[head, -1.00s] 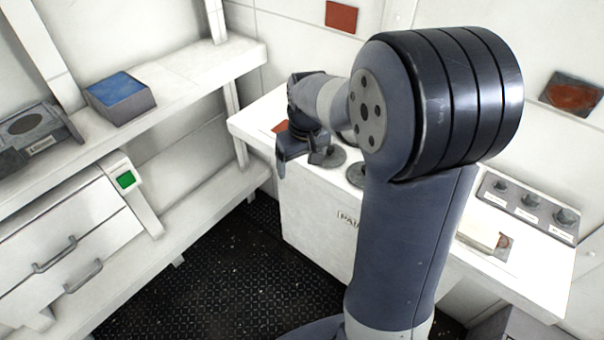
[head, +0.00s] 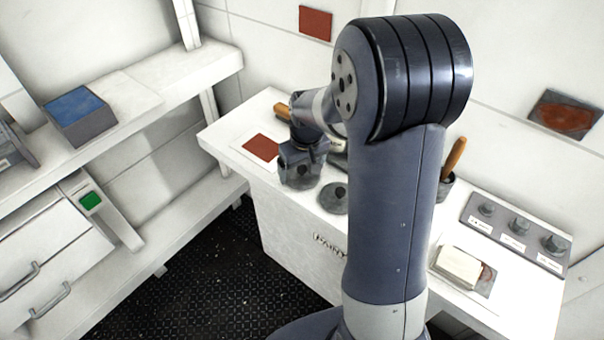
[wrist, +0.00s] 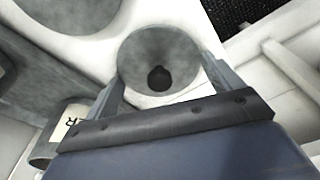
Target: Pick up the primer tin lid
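A round grey lid with a dark knob (wrist: 158,52) lies on the white bench top in the wrist view, between the two fingers of my gripper (wrist: 162,78). The fingers are apart, one on each side of the lid; I cannot tell whether they touch it. In the head view my gripper (head: 301,160) is low over the bench and partly hides this lid. A second grey lid (head: 334,199) lies just to its right. A grey tin (wrist: 62,135) shows part of a label ending in R in the wrist view. No lid's own label is readable.
A rust-red square (head: 261,147) lies on the white bench (head: 226,136), left of my gripper. A pad-like white block (head: 459,268) and a grey panel with several knobs (head: 515,236) are at right. White shelves (head: 150,98) stand at left.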

